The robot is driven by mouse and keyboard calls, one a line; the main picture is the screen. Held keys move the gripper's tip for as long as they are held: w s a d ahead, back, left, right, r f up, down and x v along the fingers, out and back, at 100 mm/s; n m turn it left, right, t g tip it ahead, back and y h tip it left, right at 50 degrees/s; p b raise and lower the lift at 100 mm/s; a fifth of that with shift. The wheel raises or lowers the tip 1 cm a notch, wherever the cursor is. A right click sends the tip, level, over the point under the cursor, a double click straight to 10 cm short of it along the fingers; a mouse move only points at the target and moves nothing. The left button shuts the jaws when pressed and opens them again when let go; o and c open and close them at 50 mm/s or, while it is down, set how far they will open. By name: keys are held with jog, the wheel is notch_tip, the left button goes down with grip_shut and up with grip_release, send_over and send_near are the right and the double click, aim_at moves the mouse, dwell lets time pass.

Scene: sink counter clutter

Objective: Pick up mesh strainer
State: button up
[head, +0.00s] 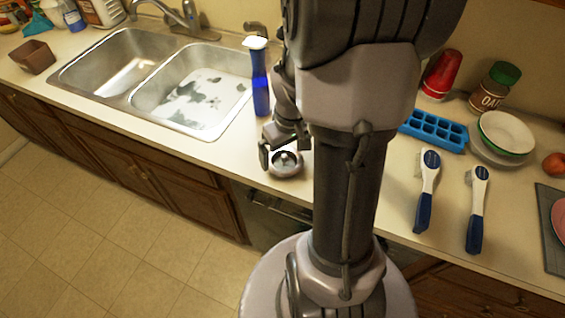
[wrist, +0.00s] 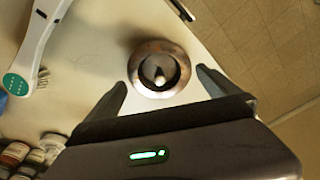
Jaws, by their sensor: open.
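The mesh strainer (head: 286,165) is a small round metal piece with a wide rim and a knob in its middle. It sits on the counter near the front edge, right of the sink. In the wrist view the strainer (wrist: 159,69) lies just beyond and between the two fingertips. My gripper (wrist: 163,82) is open and empty, one finger on either side of the strainer. In the head view my gripper (head: 280,152) is at the strainer, and my arm hides part of the counter to its right.
A blue bottle (head: 260,85) stands behind the strainer beside the double sink (head: 190,100). Two blue-handled brushes (head: 427,185), a blue ice tray (head: 434,130) and stacked bowls (head: 507,133) are to the right. The counter's front edge is close to the strainer.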

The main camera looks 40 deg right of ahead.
jog(key=shift+w+f, duration=0.2)
jog(key=shift+f, duration=1.05)
jog(key=shift+r, duration=0.15)
jog(key=shift+c, duration=0.9)
jog(key=c, duration=0.8)
